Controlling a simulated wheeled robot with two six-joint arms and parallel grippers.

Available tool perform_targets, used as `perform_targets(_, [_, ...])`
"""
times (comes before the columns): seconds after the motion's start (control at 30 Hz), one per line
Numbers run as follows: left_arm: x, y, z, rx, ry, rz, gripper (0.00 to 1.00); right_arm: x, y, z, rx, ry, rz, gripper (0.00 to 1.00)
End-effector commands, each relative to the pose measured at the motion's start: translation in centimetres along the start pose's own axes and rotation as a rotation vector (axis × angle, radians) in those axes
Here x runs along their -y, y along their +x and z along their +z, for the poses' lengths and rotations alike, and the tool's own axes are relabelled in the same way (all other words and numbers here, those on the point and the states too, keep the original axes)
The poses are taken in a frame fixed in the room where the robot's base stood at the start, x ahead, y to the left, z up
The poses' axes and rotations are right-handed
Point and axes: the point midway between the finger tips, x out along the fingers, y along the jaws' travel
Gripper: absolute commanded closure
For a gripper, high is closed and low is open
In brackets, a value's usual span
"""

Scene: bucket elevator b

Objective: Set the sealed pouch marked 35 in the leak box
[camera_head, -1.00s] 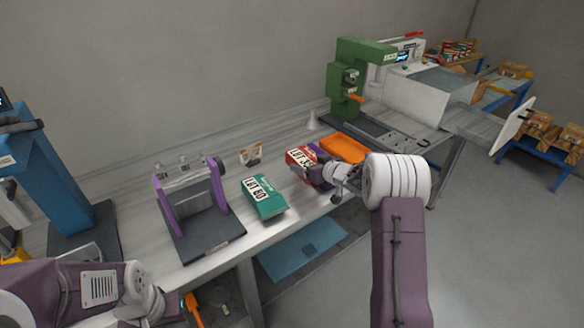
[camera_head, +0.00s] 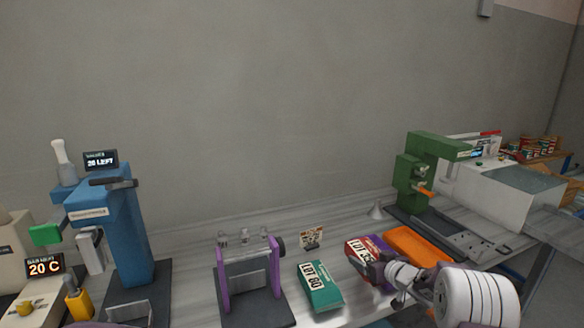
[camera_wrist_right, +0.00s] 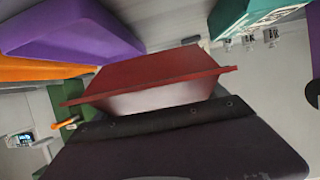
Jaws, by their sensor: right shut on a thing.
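A red pouch (camera_head: 362,249) with a white label reading LOT is at the front of the bench in the head view; the rest of its number is hidden or unclear. My right gripper (camera_head: 376,270) is shut on this red pouch. In the wrist view the red pouch (camera_wrist_right: 150,75) spans the middle, against the dark gripper. A white box with a glassy grey lid (camera_head: 512,182), possibly the leak box, stands at the right beyond the green press. I cannot read a name on it. My left gripper is out of view.
A green press (camera_head: 420,175), a purple-sided stand (camera_head: 225,292) and a blue machine (camera_head: 115,235) also stand here.

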Motion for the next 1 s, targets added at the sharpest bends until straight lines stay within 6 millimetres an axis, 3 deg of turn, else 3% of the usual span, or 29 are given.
perform_targets(0.3, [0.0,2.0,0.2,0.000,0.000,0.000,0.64,4.8,6.1,2.1,-0.001,-0.001,-0.003,0.45])
perform_targets(0.4, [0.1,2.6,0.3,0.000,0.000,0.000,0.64,4.6,6.9,4.1,0.003,0.002,0.001,0.45])
perform_targets(0.57, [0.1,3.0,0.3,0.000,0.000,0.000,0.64,4.6,7.6,5.8,0.000,0.001,0.001,0.44])
perform_targets(1.0, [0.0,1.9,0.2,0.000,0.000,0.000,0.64,4.6,6.2,4.5,-0.002,-0.001,0.001,0.45])
